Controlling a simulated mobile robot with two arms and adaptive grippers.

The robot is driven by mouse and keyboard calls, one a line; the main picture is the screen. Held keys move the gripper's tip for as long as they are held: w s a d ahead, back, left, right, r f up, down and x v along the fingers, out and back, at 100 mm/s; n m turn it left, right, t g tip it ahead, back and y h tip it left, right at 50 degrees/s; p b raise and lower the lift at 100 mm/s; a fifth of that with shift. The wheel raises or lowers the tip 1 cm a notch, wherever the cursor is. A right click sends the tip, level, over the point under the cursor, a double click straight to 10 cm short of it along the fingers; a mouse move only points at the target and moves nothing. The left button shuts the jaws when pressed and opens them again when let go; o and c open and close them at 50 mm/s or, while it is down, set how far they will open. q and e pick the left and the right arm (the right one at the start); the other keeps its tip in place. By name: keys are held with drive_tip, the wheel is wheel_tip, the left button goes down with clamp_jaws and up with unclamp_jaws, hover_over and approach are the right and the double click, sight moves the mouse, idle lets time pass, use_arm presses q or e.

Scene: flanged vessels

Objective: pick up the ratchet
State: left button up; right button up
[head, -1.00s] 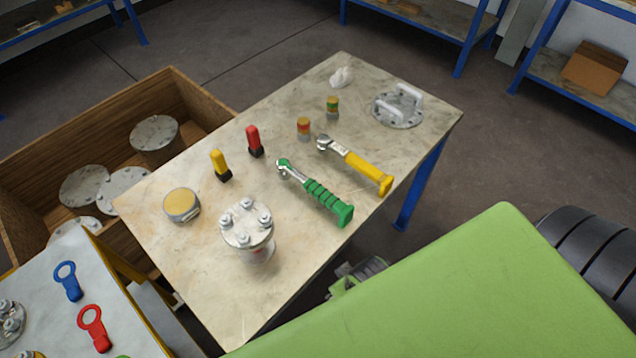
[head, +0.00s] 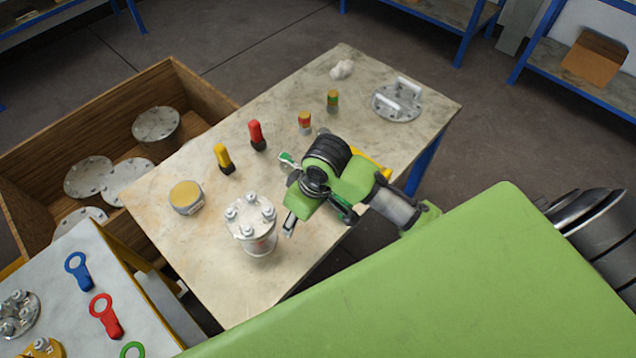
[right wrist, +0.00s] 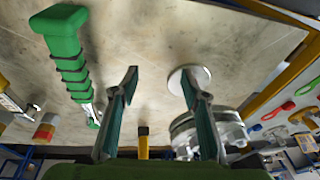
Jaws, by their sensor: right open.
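Two ratchets lie on the worktable. The green-handled ratchet (head: 286,160) is mostly hidden behind my right arm in the head view, with its metal head and handle end showing. Its ribbed green handle (right wrist: 66,50) is left of my fingers in the right wrist view. The yellow-handled ratchet (head: 386,173) is also largely covered by my arm. My right gripper (head: 289,225) is above the table between the green ratchet and the bolted flanged vessel (head: 252,222). Its two fingers (right wrist: 160,75) are apart with nothing between them. My left gripper is out of view.
A flange with handles (head: 398,101) lies at the far end. A wooden crate (head: 60,125) adjoins the left side.

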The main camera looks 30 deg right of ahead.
drive_tip(key=w+d+r+m+g+h, duration=0.1)
drive_tip(key=w+d+r+g+h, duration=0.1)
drive_tip(key=w+d+r, duration=0.7)
drive_tip(key=f, duration=0.2)
drive_tip(key=f+p, duration=0.1)
drive_tip(key=f, duration=0.1)
drive_tip(key=d+f, duration=0.1)
drive_tip(key=f, duration=0.1)
drive_tip(key=shift+s+f+p, duration=0.35)
drive_tip(key=shift+s+f, duration=0.05)
drive_tip(key=shift+a+f+p, duration=0.15)
drive_tip(key=shift+f+p, duration=0.25)
drive_tip(key=shift+f, duration=0.2)
drive_tip(key=f+p, duration=0.1)
drive_tip(key=f, duration=0.3)
drive_tip(key=shift+w+f, duration=0.1)
drive_tip(key=shift+w, duration=0.1)
clamp_jaws()
